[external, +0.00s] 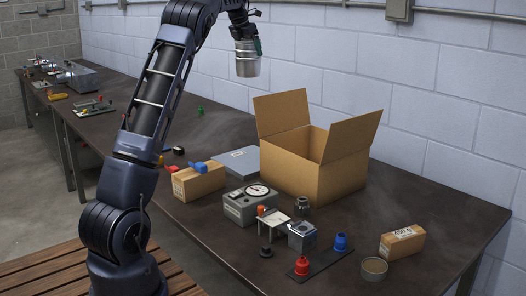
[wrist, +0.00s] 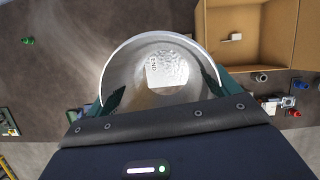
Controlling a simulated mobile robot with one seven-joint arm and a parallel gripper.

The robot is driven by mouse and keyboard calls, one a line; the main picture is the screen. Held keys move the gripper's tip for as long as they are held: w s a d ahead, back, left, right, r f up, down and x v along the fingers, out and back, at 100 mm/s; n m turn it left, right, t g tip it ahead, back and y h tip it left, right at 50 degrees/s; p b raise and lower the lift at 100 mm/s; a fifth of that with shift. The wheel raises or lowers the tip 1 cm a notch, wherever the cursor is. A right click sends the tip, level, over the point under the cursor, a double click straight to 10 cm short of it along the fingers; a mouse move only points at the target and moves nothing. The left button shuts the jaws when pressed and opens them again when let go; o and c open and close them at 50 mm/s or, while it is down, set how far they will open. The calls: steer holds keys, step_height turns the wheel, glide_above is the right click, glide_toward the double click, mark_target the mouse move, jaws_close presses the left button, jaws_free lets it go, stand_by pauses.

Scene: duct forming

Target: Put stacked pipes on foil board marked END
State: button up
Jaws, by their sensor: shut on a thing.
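The silver stacked pipes (external: 247,60) hang upright in my gripper (external: 247,36), well above the table. A band runs around them, but I cannot tell the joint clearly. In the wrist view my gripper (wrist: 163,90) has its green fingers on either side of the round pipe wall (wrist: 112,62), shut on it. Through the pipe opening I see crinkled shiny foil and a white label reading END, part of the foil board (wrist: 178,68). In the external view a flat grey board with a label (external: 238,160) lies on the table below, left of the open box.
An open cardboard box (external: 318,172) stands right of the board with flaps raised. A small carton (external: 198,182), a dial gauge unit (external: 250,203), red (external: 302,266) and blue (external: 341,243) caps, and another carton (external: 402,243) lie in front. The table behind the board is mostly clear.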

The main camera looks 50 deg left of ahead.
step_height(320, 180, down, 36)
stand_by(0.8)
steer(key=shift+f, duration=0.1)
steer(key=o, duration=0.8)
steer(key=shift+f, duration=0.1)
steer(key=shift+o, duration=1.1)
steer(key=v, duration=1.2)
